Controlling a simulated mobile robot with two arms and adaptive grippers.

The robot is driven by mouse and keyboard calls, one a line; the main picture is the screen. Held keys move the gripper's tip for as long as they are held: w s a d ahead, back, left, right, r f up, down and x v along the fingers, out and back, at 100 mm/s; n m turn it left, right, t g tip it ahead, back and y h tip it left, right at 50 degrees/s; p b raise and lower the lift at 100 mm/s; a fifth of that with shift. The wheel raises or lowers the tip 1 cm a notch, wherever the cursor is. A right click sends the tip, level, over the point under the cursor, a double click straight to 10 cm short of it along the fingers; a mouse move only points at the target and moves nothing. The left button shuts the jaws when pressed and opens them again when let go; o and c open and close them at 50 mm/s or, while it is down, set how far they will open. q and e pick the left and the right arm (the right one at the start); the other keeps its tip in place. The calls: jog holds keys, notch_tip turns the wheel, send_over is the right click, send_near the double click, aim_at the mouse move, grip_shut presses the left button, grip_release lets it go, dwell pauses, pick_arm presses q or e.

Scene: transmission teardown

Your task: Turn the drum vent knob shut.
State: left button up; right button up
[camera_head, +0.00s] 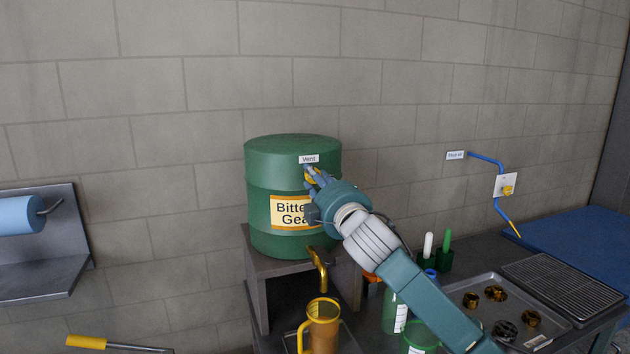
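The green drum (265,185) stands on a dark raised stand and bears a yellow label. A small white "Vent" tag (309,159) is near the top of its side. My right gripper (311,176) is at the drum's side just below this tag, its arm coming from the lower right. A bit of yellow, likely the vent knob (310,181), shows among the fingers. They cover most of it, so I cannot tell whether they grip it or how it is turned. My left gripper is not in view.
A yellow spout (318,268) sticks out below the drum, above a yellow jug (322,325). Green bottles stand under my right forearm. A metal tray (480,300) with several brass parts is to the right. A blue wall pipe (487,160) has a yellow knob.

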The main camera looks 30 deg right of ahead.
jog(key=shift+d, duration=0.1)
dwell(0.3)
jog(key=o, duration=0.9)
jog(key=shift+o, duration=1.2)
jog(key=shift+d, duration=0.1)
jog(key=v, duration=1.2)
